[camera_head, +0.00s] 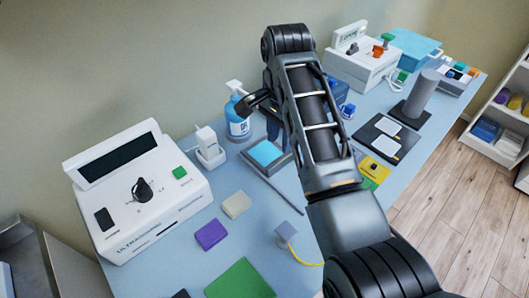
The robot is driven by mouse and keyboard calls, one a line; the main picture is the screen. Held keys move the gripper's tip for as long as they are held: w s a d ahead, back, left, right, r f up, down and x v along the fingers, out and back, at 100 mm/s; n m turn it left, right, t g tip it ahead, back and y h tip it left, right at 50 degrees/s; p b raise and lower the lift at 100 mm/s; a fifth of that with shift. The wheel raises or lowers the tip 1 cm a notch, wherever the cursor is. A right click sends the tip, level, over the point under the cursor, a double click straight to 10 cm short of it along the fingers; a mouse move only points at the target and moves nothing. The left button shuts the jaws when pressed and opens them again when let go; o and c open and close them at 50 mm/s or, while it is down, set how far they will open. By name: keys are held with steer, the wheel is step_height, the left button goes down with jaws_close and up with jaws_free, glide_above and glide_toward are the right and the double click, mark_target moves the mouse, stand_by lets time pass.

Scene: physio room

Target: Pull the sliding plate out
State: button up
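No part is plainly marked as the sliding plate. A flat dark plate with white pads (381,138) lies on the right half of the blue table, beside an upright grey cylinder (422,92). A grey-framed plate with a light blue top (266,154) lies near the middle, below my arm. I cannot tell which of these, if either, is the sliding plate. My gripper (262,106) is largely hidden behind my arm, near the blue-and-white pump bottle. A dark curved part of it shows; its opening and any contact are unclear.
A white control box (139,198) stands at the left, another white device (360,66) at the back. The pump bottle (237,118) and a small white device (209,146) are close to my gripper. Purple (211,235) and green (240,281) blocks lie in front. Shelves (499,125) stand right.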

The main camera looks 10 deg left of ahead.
mark_target(279, 161)
step_height(279, 161, down, 8)
steer(key=shift+r+p, duration=0.2)
steer(key=shift+p, duration=0.25)
steer(key=shift+c, duration=0.3)
jaws_close()
